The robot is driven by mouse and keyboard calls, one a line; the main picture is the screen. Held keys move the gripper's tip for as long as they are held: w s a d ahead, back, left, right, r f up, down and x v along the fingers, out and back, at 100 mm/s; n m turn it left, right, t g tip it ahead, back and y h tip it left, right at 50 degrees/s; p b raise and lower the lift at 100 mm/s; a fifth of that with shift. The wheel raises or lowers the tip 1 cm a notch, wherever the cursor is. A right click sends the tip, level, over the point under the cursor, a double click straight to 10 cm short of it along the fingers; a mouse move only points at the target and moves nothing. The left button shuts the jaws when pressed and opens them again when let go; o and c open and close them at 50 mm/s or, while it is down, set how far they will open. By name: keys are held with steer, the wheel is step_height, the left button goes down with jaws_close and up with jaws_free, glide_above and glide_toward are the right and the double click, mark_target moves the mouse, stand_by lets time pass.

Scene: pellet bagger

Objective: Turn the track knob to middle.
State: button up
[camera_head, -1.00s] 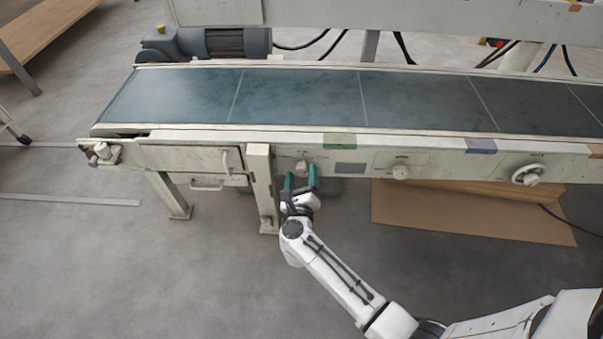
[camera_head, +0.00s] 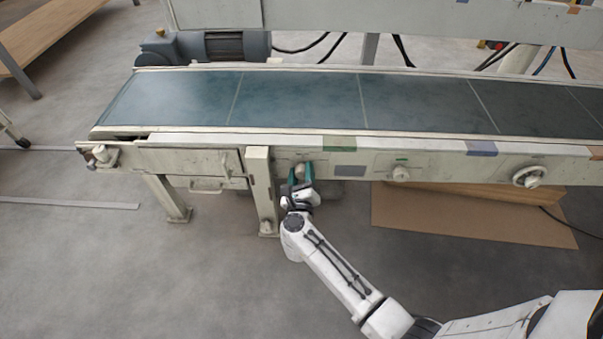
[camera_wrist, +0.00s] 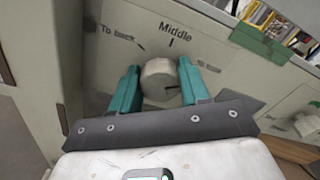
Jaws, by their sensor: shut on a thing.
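The track knob (camera_wrist: 159,78) is a round pale knob on the conveyor's side panel. It also shows in the head view (camera_head: 300,168), partly covered by my fingers. A dark mark on its face points toward the right in the wrist view. The panel reads "Middle" (camera_wrist: 174,32) with a tick above the knob and "To back" (camera_wrist: 117,34) at upper left. A label at the right is partly hidden by a finger. My gripper (camera_wrist: 160,85) has teal fingers on the knob's left and right sides and is shut on it. It also shows in the head view (camera_head: 301,174).
A support post (camera_head: 262,190) stands close to the left of my gripper. A second knob (camera_head: 401,173) and a handwheel (camera_head: 528,176) lie farther right on the panel. The belt (camera_head: 300,98) runs above. Floor in front is clear.

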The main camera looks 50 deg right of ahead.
steer(key=shift+c, duration=0.9)
steer(key=shift+r+n+p, duration=0.1)
steer(key=shift+n+p, duration=0.35)
steer(key=shift+n, duration=0.05)
steer(key=n+p, duration=0.2)
steer(key=shift+w+a+r+n, duration=0.1)
steer(key=shift+n, duration=0.2)
steer(key=n+p, duration=0.3)
steer(key=n, duration=0.1)
steer(key=shift+n, duration=0.3)
steer(key=shift+a+f+n+p, duration=0.15)
steer(key=shift+n+p, duration=0.2)
steer(key=shift+n, duration=0.45)
steer(key=shift+d+f+n+p, duration=0.1)
steer(key=shift+n+p, duration=0.2)
steer(key=shift+n, duration=0.5)
steer(key=shift+w+n, duration=0.1)
steer(key=shift+n, duration=0.2)
steer(key=o, duration=0.8)
steer(key=shift+a, duration=0.1)
steer(key=shift+o, duration=1.1)
